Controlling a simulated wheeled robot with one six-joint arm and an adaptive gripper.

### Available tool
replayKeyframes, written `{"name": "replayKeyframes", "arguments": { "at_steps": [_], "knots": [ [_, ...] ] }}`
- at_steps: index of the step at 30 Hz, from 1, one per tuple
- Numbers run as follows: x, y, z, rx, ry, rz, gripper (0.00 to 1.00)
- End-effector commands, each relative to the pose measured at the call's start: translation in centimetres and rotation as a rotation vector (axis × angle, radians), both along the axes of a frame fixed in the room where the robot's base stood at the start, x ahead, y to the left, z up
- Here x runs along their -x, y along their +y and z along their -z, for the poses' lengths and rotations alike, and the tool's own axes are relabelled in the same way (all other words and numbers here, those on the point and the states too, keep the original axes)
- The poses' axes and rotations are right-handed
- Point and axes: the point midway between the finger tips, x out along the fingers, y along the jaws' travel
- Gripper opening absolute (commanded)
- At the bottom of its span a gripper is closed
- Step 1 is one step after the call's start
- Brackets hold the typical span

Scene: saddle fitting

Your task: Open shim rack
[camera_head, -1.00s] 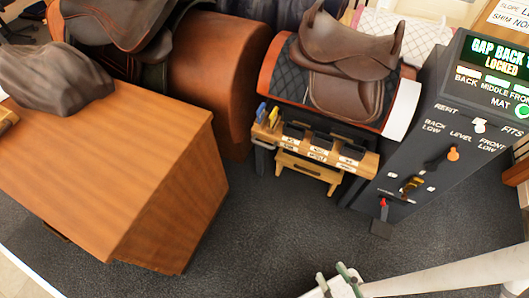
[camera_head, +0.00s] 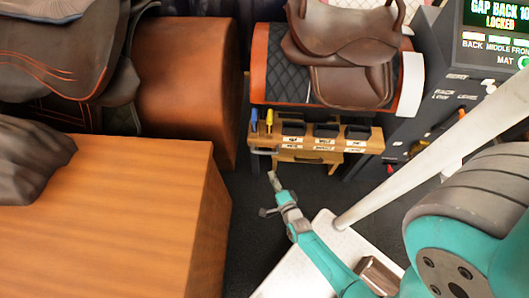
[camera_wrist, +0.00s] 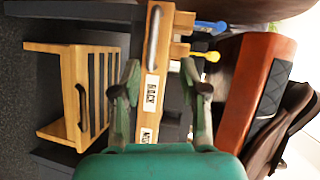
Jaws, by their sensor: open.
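The wooden rack front (camera_head: 330,138) with dark compartments and white labels stands below the saddle in the head view. Under it is a small wooden slotted unit (camera_head: 311,157). In the wrist view the labelled wooden board (camera_wrist: 150,95) runs vertically between my fingers and bears a pale metal handle (camera_wrist: 153,38). The slotted unit (camera_wrist: 62,95) is at the left there, with a dark handle (camera_wrist: 83,107). My gripper (camera_head: 268,194) is in front of the rack's left end, open and empty. In the wrist view its fingers (camera_wrist: 161,76) straddle the board; contact cannot be told.
A wooden-topped bench (camera_head: 110,215) fills the left. A brown saddle (camera_head: 345,55) rests on a padded stand above the rack. A dark control cabinet (camera_head: 450,75) stands at the right, its screen reading LOCKED. Blue and yellow tools (camera_head: 269,120) stick up at the rack's left end.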

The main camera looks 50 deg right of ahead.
Motion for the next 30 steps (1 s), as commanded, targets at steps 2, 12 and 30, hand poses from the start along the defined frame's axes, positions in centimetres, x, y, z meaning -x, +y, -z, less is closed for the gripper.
{"name": "replayKeyframes", "arguments": {
  "at_steps": [2,12,30],
  "knots": [
    [-1.4,-1.3,1.0,-0.057,-0.031,0.039,0.43],
    [-3.8,-3.4,2.3,-0.144,-0.08,0.095,0.43],
    [-11.2,-7.5,3.9,-0.142,-0.077,0.093,0.43]
  ]
}}
